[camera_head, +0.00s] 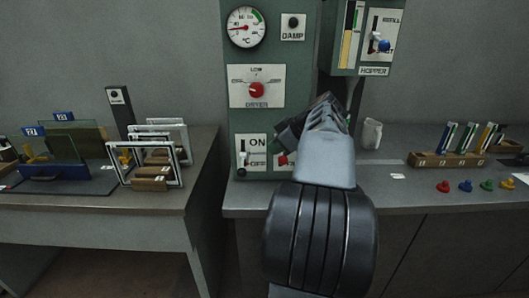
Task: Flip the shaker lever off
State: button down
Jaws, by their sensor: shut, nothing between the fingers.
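An ON/OFF panel (252,155) sits low on the green machine column, with a small lever (241,158) in a slot at its left side. Its position is too small to read surely, and no shaker label is legible. A red part (283,159) shows just right of the panel, partly hidden by my arm. My gripper (288,132) is shut and empty, in front of the column's lower right, above and right of the ON/OFF panel. It appears apart from the lever, though the arm hides its tips in part.
A dryer dial (256,90), a gauge (246,27) and a damp switch (292,27) are higher up. A hopper panel (378,40) has a blue-knobbed lever. Framed racks (155,155) stand left; a wooden block (447,160) with strips and coloured knobs (465,186) stand right.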

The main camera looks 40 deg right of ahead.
jog(key=shift+v, duration=1.85)
jog(key=shift+s+a+f, duration=0.15)
jog(key=shift+s+a, duration=0.05)
notch_tip(320, 180, down, 5)
jog(key=s+d+m+g+h, duration=0.1)
jog(key=s+d+m+g, duration=0.1)
jog(key=m, duration=0.5)
jog(key=a+f+m+g+h+p, duration=0.1)
jog(key=a+f+m+g+p, duration=0.3)
jog(key=a, duration=0.5)
jog(key=s+a+r+n+p, duration=0.1)
jog(key=a+n+p, duration=0.2)
jog(key=a, duration=0.7)
jog(key=s+a+r+n+p, duration=0.1)
jog(key=a+n+p, duration=0.2)
jog(key=a, duration=0.8)
jog(key=p, duration=0.2)
jog(key=shift+s+r+t+h+p, duration=0.3)
jog(key=shift+s+r+t+p, duration=0.05)
jog(key=shift+t+p, duration=0.05)
